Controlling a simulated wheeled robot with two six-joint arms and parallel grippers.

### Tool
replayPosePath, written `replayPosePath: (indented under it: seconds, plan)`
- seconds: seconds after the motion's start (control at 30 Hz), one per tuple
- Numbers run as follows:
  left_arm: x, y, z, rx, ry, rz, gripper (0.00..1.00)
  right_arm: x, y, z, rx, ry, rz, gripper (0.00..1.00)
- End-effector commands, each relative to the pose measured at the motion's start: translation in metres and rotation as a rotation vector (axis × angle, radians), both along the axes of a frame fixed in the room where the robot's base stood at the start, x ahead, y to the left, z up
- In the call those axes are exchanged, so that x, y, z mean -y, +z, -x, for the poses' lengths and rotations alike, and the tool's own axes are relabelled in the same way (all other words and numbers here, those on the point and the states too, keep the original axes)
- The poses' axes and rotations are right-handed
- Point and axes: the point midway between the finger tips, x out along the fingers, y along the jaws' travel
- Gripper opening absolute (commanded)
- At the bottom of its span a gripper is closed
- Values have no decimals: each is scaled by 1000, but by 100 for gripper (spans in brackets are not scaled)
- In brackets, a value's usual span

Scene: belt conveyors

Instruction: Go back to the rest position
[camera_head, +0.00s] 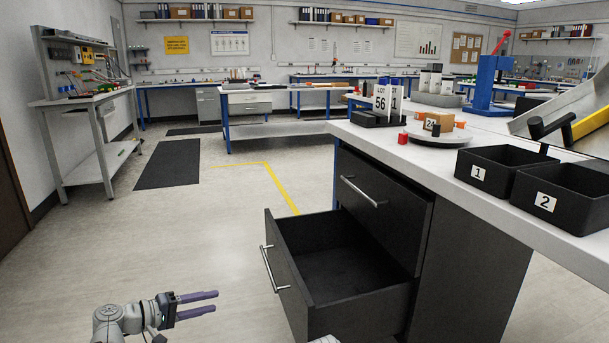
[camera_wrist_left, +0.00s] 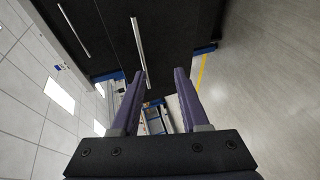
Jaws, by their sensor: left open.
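My left gripper (camera_head: 217,302) is low at the bottom left of the head view, over the floor, with its two purple fingers apart and nothing between them. It also shows in the left wrist view (camera_wrist_left: 157,75), open and empty. It is left of the pulled-out bottom drawer (camera_head: 300,299) and apart from its handle (camera_head: 272,269). The drawer looks empty inside. My right gripper does not show; only a small pale piece sits at the bottom edge.
The dark cabinet's upper drawer (camera_head: 385,205) is shut. On the worktop (camera_head: 450,165) stand bin 1 (camera_head: 500,178), bin 2 (camera_head: 562,200), a LOT 56 sign (camera_head: 382,104) and a round plate (camera_head: 437,139). The floor (camera_head: 190,245) to the left is clear.

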Motion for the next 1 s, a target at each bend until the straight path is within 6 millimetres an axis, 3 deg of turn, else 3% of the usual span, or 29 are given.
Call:
replayPosePath:
  seconds: [0.27,0.47,0.57,0.7,0.8,1.0]
  plan:
    - [53,-17,16,-78,-118,-134,45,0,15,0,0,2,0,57]
    - [106,-38,43,-162,-256,-311,45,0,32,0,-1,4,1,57]
    - [136,-49,65,-211,-350,-442,45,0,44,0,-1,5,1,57]
    - [174,-63,111,-282,-515,-701,45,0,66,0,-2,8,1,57]
    - [186,-69,139,-313,-608,-885,45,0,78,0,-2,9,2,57]
    - [191,-66,174,-334,-723,-1171,45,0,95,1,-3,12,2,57]
